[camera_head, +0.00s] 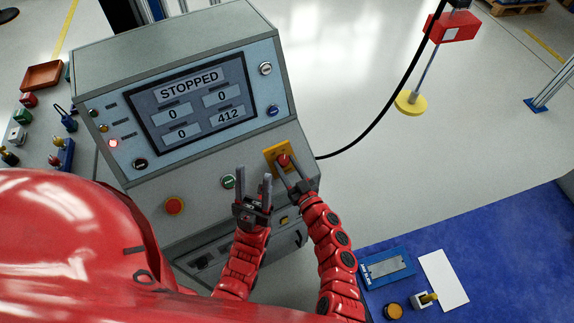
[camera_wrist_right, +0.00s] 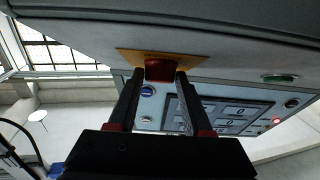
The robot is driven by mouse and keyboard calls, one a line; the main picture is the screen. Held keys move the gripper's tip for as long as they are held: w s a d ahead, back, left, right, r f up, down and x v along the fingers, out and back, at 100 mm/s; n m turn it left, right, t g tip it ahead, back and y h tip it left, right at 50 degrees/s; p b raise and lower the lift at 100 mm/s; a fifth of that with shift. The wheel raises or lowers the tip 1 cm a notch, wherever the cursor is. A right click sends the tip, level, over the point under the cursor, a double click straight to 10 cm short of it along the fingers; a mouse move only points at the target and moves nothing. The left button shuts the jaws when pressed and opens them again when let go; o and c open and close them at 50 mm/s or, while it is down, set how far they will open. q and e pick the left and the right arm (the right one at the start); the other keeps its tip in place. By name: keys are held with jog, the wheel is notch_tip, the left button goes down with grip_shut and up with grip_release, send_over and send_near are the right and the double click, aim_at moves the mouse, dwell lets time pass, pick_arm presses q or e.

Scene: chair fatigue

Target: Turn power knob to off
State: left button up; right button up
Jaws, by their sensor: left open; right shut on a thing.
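The grey control cabinet (camera_head: 170,60) has a screen (camera_head: 192,105) reading STOPPED, with 0, 0, 0 and 412 below. A red knob (camera_head: 284,159) sits on a yellow plate (camera_head: 270,154) at the right of its sloping front. My right gripper (camera_head: 289,167) is shut on the red knob. In the right wrist view the red knob (camera_wrist_right: 160,68) lies between the two fingertips. The knob's setting cannot be read. My left gripper (camera_head: 254,175) is open and empty in front of the cabinet, just left of the knob.
A blue table (camera_head: 500,240) stands at right. Several small switches lie on a surface at left.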

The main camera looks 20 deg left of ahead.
grip_shut()
